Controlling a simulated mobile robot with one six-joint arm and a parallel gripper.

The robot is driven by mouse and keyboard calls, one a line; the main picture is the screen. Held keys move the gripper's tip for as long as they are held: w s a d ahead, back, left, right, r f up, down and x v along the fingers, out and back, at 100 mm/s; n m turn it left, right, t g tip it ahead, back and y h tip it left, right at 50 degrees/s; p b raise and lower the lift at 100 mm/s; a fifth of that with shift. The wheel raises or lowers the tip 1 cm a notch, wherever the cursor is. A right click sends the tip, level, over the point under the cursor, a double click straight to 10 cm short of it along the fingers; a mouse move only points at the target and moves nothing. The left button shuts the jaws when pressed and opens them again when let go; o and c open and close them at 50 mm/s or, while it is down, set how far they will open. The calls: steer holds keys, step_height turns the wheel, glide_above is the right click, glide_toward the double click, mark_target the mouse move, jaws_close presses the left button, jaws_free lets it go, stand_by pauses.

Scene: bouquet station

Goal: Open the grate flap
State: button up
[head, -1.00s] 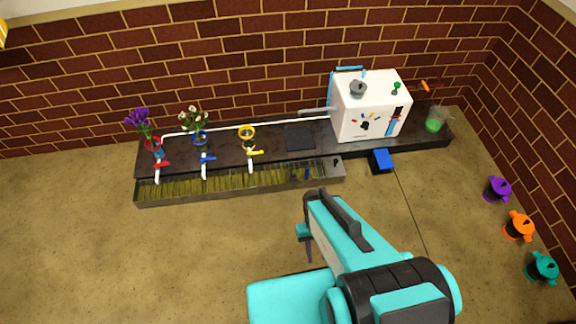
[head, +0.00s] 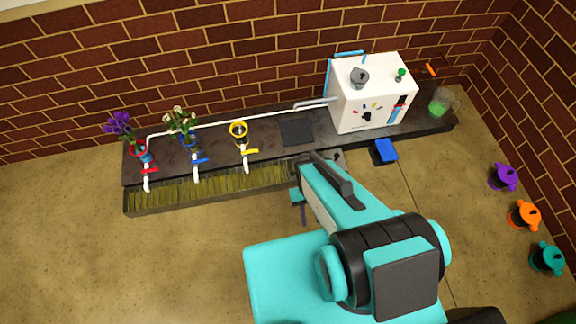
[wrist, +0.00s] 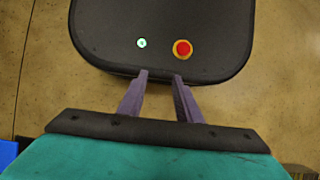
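The long slatted grate (head: 222,184) lies in a dark trough along the front of the counter in the head view. Its right end, where an earlier frame shows a darker section and a grey end plate, is mostly hidden behind my arm. I cannot make out a separate flap. My gripper (head: 302,212) points downward just in front of the trough's right part. In the wrist view, its two purple fingers (wrist: 160,76) are apart with nothing between them. The grate cannot be clearly made out there.
Red, blue and yellow valves (head: 197,160) stick out over the trough. A white machine (head: 370,95) stands on the counter's right. A blue pedal (head: 386,151) sits on the floor beside the trough. Purple, orange and teal pots (head: 525,215) stand at far right. Floor at left is clear.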

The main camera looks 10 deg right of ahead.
steer(key=shift+w+d, duration=0.25)
steer(key=shift+w, duration=0.15)
steer(key=shift+o, duration=0.9)
steer(key=shift+d, duration=0.1)
steer(key=w+f+m+t+b, duration=0.1)
steer(key=w+f+m+b, duration=0.2)
steer(key=w+m+b, duration=0.6)
steer(key=w+f+m+t+b, duration=0.2)
steer(key=w+f+m+b, duration=0.1)
steer(key=w+m+b, duration=0.6)
steer(key=w+f+m+t+b, duration=0.2)
steer(key=w+f+m+b, duration=0.2)
steer(key=w+m+b, duration=0.5)
steer(key=shift+w+d+b, duration=0.35)
steer(key=shift+w+b, duration=1.4)
steer(key=shift+w, duration=0.15)
steer(key=shift+f, duration=0.1)
